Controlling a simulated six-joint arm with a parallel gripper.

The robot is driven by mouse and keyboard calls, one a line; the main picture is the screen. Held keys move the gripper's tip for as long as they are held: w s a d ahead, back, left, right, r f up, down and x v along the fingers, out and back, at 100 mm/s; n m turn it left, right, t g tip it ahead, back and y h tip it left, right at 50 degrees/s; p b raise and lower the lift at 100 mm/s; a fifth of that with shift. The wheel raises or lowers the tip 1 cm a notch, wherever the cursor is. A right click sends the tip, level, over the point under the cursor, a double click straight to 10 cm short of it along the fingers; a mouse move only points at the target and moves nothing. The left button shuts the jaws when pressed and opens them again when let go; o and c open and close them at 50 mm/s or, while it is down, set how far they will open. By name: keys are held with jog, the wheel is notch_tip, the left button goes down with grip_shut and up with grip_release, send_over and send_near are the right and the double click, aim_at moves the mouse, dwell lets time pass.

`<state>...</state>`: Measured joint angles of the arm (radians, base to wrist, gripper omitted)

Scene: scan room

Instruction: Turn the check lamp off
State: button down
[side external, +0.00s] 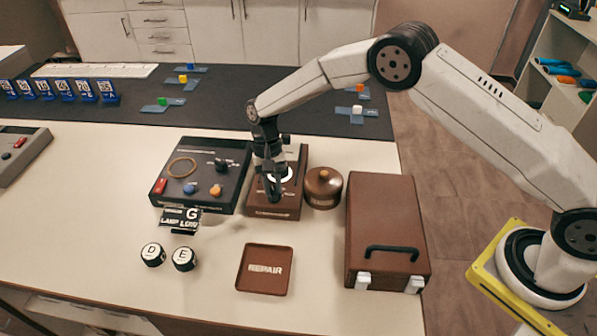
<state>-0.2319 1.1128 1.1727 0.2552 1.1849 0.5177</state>
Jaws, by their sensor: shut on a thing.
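The check lamp appears to be the brown box (284,212) near the middle of the table, with a bright white round face (287,174) on its top. The face looks lit, partly covered by my gripper. My gripper (272,192) points down over the front part of this box. Its fingers are shut on a small dark part on the box's top, likely its switch or knob. The fingers hide most of that part, so its position cannot be told.
A dark control panel (176,205) with buttons stands close on the left. A round brown lidded pot (323,188) and a brown case (385,222) stand close on the right. A brown REPAIR tray (283,250), a lamp sign (180,217) and round D (153,254) and E (185,259) pieces are in front.

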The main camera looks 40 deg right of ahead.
jog(key=shift+n, duration=0.3)
jog(key=n+h, duration=0.1)
jog(key=n, duration=0.2)
jog(key=shift+a, duration=0.15)
jog(key=shift+a+n+h, duration=0.15)
jog(key=shift+n+h, duration=0.85)
jog(key=shift+n, duration=1.1)
jog(key=shift+w, duration=0.1)
jog(key=c, duration=0.6)
grip_release()
jog(key=shift+o, duration=0.2)
jog(key=shift+r, duration=0.1)
jog(key=v, duration=0.7)
jog(key=shift+r, duration=0.25)
